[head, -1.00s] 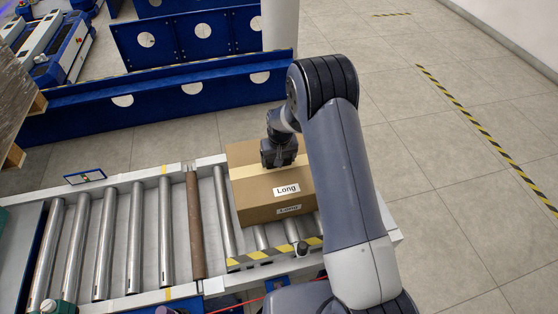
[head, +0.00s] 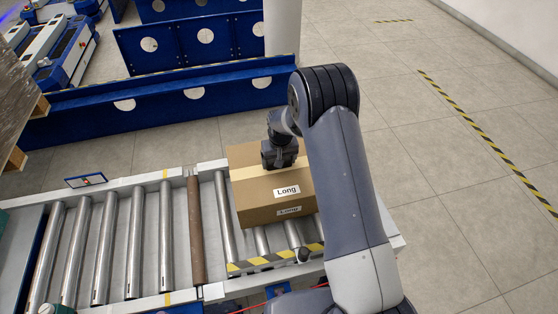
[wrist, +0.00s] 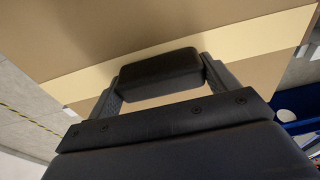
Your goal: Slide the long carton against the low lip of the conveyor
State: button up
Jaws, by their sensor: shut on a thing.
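The long carton (head: 257,211), brown with a pale tape band and "Long" labels, sits on the rollers at the conveyor's right end. It also fills the upper part of the wrist view (wrist: 60,35). The low lip (head: 262,260), striped yellow and black, runs along the conveyor's near edge. Rollers show between the carton's near face and the lip, so they are apart. My gripper (head: 280,153) is at the carton's top, behind its upper label. In the wrist view its fingers (wrist: 160,75) are shut on a dark block by the carton's face; exact contact is unclear.
Bare rollers (head: 133,240) extend left of the carton, with one brown roller (head: 196,230) among them. A blue barrier (head: 170,98) stands behind the conveyor. A wooden-based load (head: 18,110) is at the far left. The floor at right is clear.

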dwell(0.4)
jog(key=o, duration=1.8)
jog(key=shift+o, duration=0.2)
jog(key=shift+s+f, duration=0.1)
jog(key=shift+s, duration=0.05)
notch_tip(320, 180, up, 11)
jog(key=s, duration=0.1)
jog(key=shift+s+d, duration=0.15)
jog(key=shift+s, duration=0.05)
jog(key=shift+f, duration=0.15)
jog(key=f, duration=0.3)
jog(key=w+f, duration=0.1)
jog(key=f, duration=0.6)
jog(key=shift+w+f, duration=0.25)
jog(key=shift+w, duration=0.05)
